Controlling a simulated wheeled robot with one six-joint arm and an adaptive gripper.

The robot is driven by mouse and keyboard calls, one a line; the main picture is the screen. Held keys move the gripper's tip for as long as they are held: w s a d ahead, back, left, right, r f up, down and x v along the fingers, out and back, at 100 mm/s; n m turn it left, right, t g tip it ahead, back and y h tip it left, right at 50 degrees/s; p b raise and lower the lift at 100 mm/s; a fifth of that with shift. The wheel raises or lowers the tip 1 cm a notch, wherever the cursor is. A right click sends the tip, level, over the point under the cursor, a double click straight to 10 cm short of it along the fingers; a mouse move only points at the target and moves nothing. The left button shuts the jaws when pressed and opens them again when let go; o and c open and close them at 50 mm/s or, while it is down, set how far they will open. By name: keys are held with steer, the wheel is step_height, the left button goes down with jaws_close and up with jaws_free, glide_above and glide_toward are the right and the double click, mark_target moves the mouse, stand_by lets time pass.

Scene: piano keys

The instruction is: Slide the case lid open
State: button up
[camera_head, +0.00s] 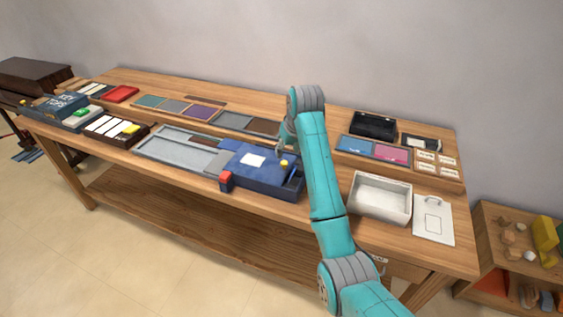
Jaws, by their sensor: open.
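A blue case (270,186) stands near the front edge of the workbench, right of a grey tray. Its top is a blue lid (246,173) with a white label (252,160) and a small yellow piece (284,163) near its right side. A red block (226,180) is at the case's front left corner. My teal arm reaches in from the lower right. My gripper (281,150) points down above the right rear part of the lid, close to the yellow piece. It is small in view; I cannot tell whether it touches. It is open, and I see nothing held in it.
A long grey tray (172,148) adjoins the case on the left. A white open box (381,193) and a white panel (433,222) lie right of my arm. Coloured panels (148,101) line the back. A black box (374,125) stands at the back right.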

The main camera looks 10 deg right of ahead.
mark_target(284, 162)
steer(key=x, duration=0.7)
steer(key=shift+w+f, duration=0.15)
steer(key=shift+f, duration=0.1)
jaws_close()
